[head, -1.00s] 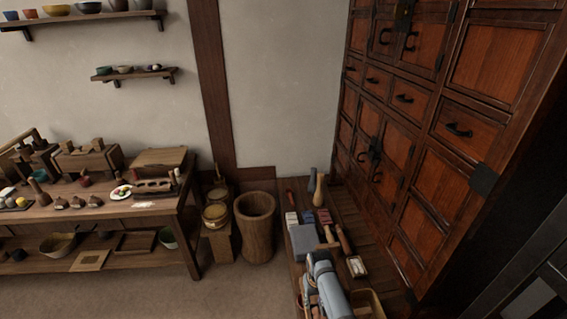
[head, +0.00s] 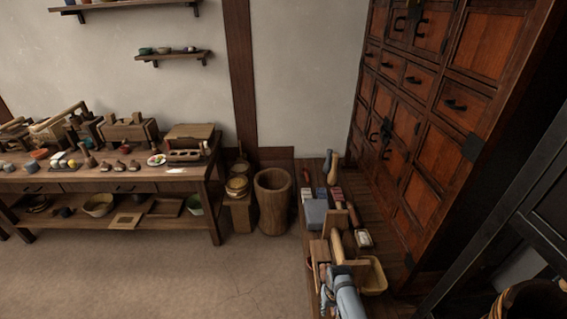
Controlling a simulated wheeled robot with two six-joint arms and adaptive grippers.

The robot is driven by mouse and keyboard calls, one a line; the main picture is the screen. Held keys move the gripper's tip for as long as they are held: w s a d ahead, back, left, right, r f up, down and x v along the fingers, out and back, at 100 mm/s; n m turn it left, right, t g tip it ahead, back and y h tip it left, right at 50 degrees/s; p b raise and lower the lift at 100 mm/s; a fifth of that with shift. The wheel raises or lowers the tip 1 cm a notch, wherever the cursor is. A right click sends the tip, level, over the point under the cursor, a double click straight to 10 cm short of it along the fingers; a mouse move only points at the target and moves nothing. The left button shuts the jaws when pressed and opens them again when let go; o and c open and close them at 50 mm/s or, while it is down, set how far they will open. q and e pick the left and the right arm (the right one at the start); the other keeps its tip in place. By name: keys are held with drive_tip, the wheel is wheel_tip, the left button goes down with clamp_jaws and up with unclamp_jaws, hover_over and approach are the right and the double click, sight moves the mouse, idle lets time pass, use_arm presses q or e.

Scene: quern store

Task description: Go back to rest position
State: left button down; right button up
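My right arm comes in from the bottom, and my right gripper (head: 342,272) is at its far end, over the low wooden bench (head: 368,252) on the right. The gripper is small and seen from behind. Its fingers do not show clearly, so I cannot tell whether it is open, shut or touching anything. A wooden stand with a pale roller (head: 349,246) is just beyond it. My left gripper is not in view.
A grey block (head: 316,213), a white item in a small box (head: 363,239) and a tan tray (head: 374,277) are on the bench. A tall red-brown cabinet (head: 432,130) borders it. A wooden tub (head: 273,200) stands left. The floor (head: 200,280) before the worktable (head: 120,180) is clear.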

drive_tip(key=s+d+f, duration=0.3)
drive_tip(key=s+f, duration=0.5)
drive_tip(key=s, duration=0.2)
drive_tip(key=s+d+f, duration=0.3)
drive_tip(key=s+f, duration=0.5)
drive_tip(key=s, duration=0.2)
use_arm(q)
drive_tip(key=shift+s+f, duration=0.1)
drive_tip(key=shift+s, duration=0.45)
use_arm(e)
drive_tip(key=s+d+f, duration=0.2)
drive_tip(key=s+d, duration=0.1)
drive_tip(key=s, duration=0.5)
drive_tip(key=s+d+f+t, duration=0.1)
drive_tip(key=s+d+f, duration=0.1)
drive_tip(key=s, duration=0.7)
drive_tip(key=shift+s+d+f+h, duration=0.15)
drive_tip(key=shift+d+f+h, duration=0.15)
drive_tip(key=shift+d+h, duration=0.15)
